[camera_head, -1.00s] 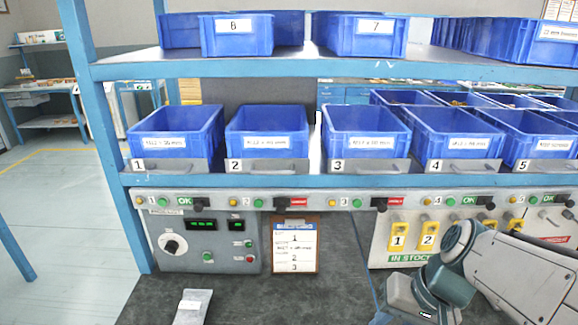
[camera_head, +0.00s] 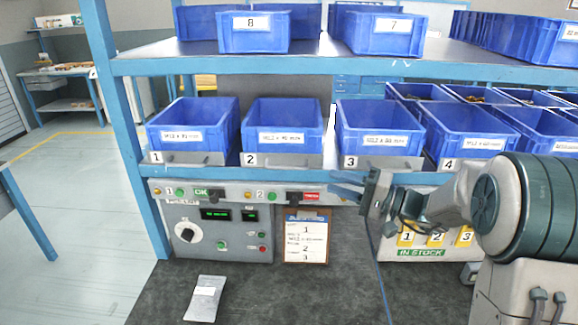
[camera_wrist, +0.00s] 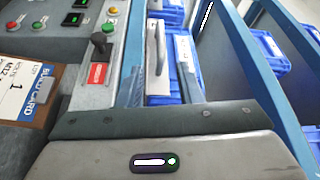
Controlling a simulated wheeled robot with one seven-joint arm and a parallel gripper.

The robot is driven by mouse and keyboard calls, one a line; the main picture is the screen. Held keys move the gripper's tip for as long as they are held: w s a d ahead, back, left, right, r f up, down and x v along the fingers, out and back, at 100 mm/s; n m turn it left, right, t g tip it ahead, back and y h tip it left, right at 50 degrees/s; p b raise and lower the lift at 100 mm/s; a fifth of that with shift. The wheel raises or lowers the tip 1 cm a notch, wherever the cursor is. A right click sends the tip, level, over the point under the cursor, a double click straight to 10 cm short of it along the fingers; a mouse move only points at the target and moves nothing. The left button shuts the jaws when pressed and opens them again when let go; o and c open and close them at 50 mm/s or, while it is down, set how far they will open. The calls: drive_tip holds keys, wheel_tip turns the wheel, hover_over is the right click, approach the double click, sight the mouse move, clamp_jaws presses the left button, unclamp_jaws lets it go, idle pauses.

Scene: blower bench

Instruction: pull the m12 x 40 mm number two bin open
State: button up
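The number two bin (camera_head: 282,120) is a blue open-topped bin on the lower shelf, second from the left. Its front label reads M12 x 40 mm, partly blurred. A grey front plate with a handle (camera_head: 286,160) and a "2" tag sits below it. It sits level with its neighbours. My gripper (camera_head: 343,184) is in front of the shelf edge, right of and below that handle, apart from it. Its two fingers look spread and empty. In the wrist view, a pale bar handle (camera_wrist: 155,48) lies ahead of the fingers; its bin number is not readable.
Bins one (camera_head: 193,125) and three (camera_head: 379,125) stand on either side. The blue shelf edge (camera_head: 225,177) and control panel (camera_head: 222,238) lie below.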

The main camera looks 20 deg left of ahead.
sight(289, 168)
drive_tip(key=a+p, duration=0.1)
drive_tip(key=a, duration=0.2)
drive_tip(key=w+a+p, duration=0.1)
drive_tip(key=a, duration=0.3)
drive_tip(key=a+r+p, duration=0.1)
drive_tip(key=a, duration=0.3)
drive_tip(key=shift+w+a+p, duration=0.15)
drive_tip(key=shift+w+p, duration=0.15)
drive_tip(key=shift+w+a, duration=0.1)
drive_tip(key=shift+a, duration=0.65)
drive_tip(key=shift+c, duration=0.2)
clamp_jaws()
